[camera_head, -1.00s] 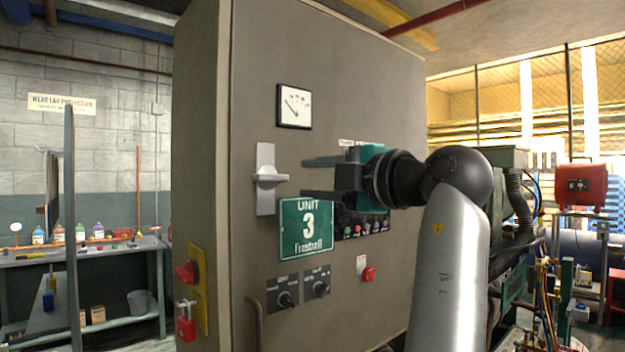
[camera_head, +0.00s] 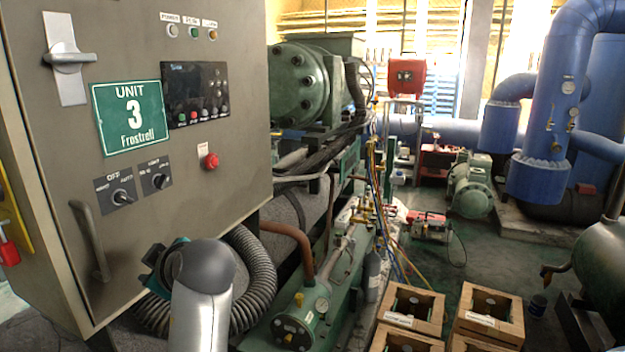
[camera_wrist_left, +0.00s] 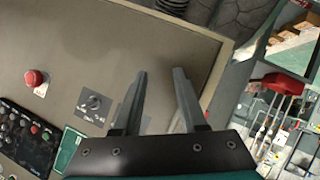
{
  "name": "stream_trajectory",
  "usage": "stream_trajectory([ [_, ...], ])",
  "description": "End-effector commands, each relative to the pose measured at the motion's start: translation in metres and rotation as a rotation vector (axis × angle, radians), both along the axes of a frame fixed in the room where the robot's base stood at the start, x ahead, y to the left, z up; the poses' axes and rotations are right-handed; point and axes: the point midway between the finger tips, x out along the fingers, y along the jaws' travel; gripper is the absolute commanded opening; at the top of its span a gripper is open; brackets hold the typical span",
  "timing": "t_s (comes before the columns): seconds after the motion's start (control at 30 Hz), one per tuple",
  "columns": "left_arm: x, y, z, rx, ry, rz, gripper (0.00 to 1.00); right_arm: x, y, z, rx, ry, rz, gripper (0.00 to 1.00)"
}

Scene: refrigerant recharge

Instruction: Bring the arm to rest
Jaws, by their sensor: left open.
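My left arm (camera_head: 202,300) rises at the lower left of the head view, in front of the grey control cabinet. Its teal and black gripper (camera_head: 160,272) shows beside the wrist, partly hidden by my arm, near the cabinet's lower front. In the left wrist view my left gripper (camera_wrist_left: 161,73) has its two fingers apart with nothing between them. The cabinet door (camera_wrist_left: 70,50) lies beyond the fingers, with a rotary switch (camera_wrist_left: 95,102) and a red button (camera_wrist_left: 36,78) to their left. Whether the gripper touches the cabinet cannot be told. My right gripper is not in view.
The cabinet (camera_head: 225,90) fills the left, with a door handle (camera_head: 90,240) and lever (camera_head: 66,57). A ribbed black hose (camera_head: 252,275) lies close to my arm. Wooden crates (camera_head: 488,312) stand at the lower right. Open floor (camera_head: 480,245) shows beyond them.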

Motion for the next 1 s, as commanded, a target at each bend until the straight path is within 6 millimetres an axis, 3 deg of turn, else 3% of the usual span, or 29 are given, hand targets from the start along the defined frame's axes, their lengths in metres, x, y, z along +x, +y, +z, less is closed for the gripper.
stream_trajectory([
  [0.03,-0.012,0.0,-0.027,0.012,0.078,-0.053,0.41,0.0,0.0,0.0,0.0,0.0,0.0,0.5],
  [0.2,-0.052,-0.011,-0.1,0.048,0.32,-0.28,0.41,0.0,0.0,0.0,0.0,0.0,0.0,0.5],
  [0.37,-0.103,-0.028,-0.157,0.078,0.529,-0.523,0.41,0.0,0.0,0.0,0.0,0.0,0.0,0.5],
  [0.5,-0.154,-0.047,-0.196,0.099,0.687,-0.757,0.41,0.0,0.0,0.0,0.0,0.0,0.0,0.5],
  [0.7,-0.218,-0.073,-0.227,0.111,0.833,-1.047,0.41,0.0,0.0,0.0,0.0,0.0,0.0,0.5],
  [1.0,-0.295,-0.105,-0.242,0.11,0.941,-1.381,0.41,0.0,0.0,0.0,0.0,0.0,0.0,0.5],
])
